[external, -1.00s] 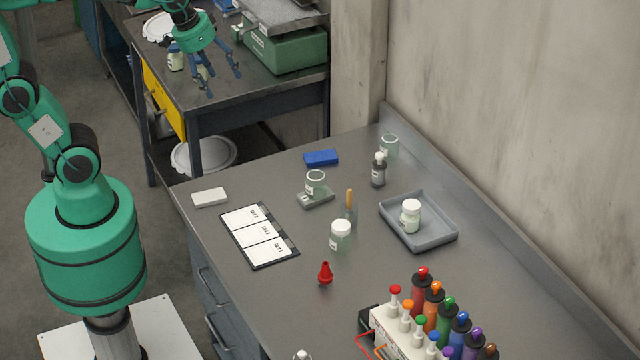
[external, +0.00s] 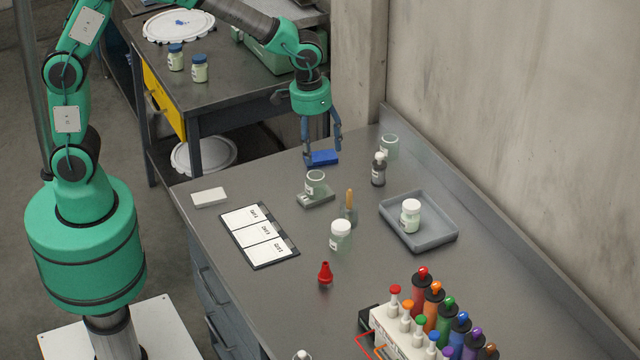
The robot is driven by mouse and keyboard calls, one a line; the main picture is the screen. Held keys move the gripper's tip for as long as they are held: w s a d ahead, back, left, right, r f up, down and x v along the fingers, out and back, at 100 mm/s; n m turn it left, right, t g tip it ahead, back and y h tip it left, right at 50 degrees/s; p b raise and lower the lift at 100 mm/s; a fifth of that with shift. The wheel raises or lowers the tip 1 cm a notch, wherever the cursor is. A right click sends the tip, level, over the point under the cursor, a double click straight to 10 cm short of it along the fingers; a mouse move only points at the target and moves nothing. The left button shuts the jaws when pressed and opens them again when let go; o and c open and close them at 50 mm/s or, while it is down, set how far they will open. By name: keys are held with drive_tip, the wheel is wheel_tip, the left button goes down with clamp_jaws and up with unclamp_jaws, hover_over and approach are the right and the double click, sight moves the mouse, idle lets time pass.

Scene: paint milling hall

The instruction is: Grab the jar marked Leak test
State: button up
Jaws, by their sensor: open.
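Several small jars are in view, and their labels are too small to read, so I cannot tell which says Leak test. One white-capped jar (external: 340,235) stands upright on the grey bench. Another white-capped jar (external: 410,215) stands in a grey tray (external: 447,241). Two blue-capped jars, a left one (external: 175,58) and a right one (external: 199,69), stand on the rear workbench. My gripper (external: 322,152) is open and empty, pointing down at the bench's far end.
An open glass (external: 316,185) stands on a small grey plate, left of a dark dropper bottle (external: 378,170). Another open glass (external: 390,146) is near the wall. A card board (external: 259,236), red nozzle (external: 325,273) and rack of coloured bottles (external: 402,331) lie nearer. The bench's right side is clear.

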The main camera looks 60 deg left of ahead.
drive_tip(key=g, duration=0.1)
hover_over(343, 224)
wheel_tip(343, 224, down, 12)
drive_tip(key=shift+d+f, duration=0.1)
drive_tip(key=shift+f, duration=0.15)
drive_tip(key=shift+f+b, duration=0.45)
drive_tip(key=shift+f, duration=3.8)
drive_tip(key=shift+f+b, duration=0.55)
drive_tip(key=shift+f, duration=2.05)
drive_tip(key=shift+s, duration=0.1)
drive_tip(key=shift+c, duration=0.3)
drive_tip(key=c, duration=1.2)
